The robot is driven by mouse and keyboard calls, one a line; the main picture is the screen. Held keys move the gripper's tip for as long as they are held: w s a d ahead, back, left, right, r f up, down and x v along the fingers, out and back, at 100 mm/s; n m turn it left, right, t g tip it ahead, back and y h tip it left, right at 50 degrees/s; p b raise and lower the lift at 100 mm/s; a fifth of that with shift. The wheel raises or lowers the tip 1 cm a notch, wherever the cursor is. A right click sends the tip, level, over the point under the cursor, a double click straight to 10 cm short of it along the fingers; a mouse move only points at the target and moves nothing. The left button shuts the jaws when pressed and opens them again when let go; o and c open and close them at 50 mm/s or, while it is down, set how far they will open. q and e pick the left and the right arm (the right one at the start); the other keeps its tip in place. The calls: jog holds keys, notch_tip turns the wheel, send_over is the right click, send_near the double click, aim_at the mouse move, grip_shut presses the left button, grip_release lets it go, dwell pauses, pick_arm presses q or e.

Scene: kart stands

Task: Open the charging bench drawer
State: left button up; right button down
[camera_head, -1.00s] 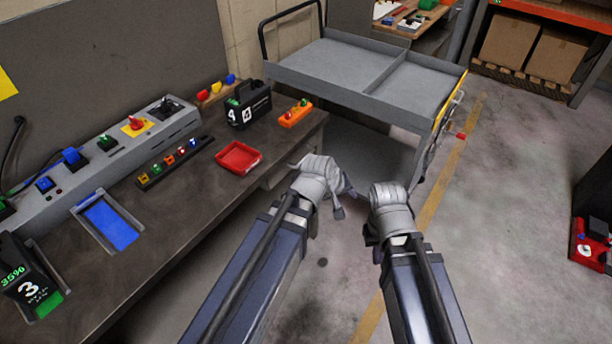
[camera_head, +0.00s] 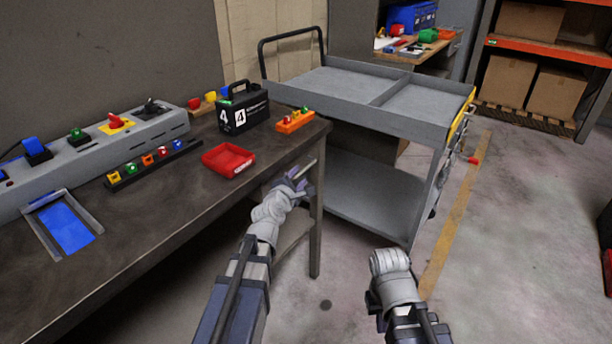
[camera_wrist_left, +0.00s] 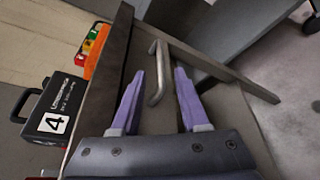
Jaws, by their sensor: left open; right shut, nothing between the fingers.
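The charging bench (camera_head: 150,215) has a dark top and stands at the left. Its drawer front (camera_wrist_left: 158,115) is a grey panel below the top near the right end, and looks shut. A pale metal bar handle (camera_wrist_left: 157,78) on it shows in the left wrist view. My left gripper (camera_head: 298,178) is at the drawer front under the bench edge. In the left wrist view my left gripper (camera_wrist_left: 160,73) is open, its purple fingers on either side of the handle, with gaps showing. My right arm's wrist shows low in the head view; its fingers are hidden.
On the bench are a red tray (camera_head: 228,160), a black battery case (camera_head: 243,108) marked 4, an orange block (camera_head: 295,121) and a grey charging strip (camera_head: 100,145). A grey cart (camera_head: 365,100) stands just beyond the bench's right end.

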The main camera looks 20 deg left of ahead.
aim_at(304, 170)
pick_arm(q)
jog(key=shift+b+x, duration=0.85)
jog(key=shift+x, duration=3.1)
grip_shut()
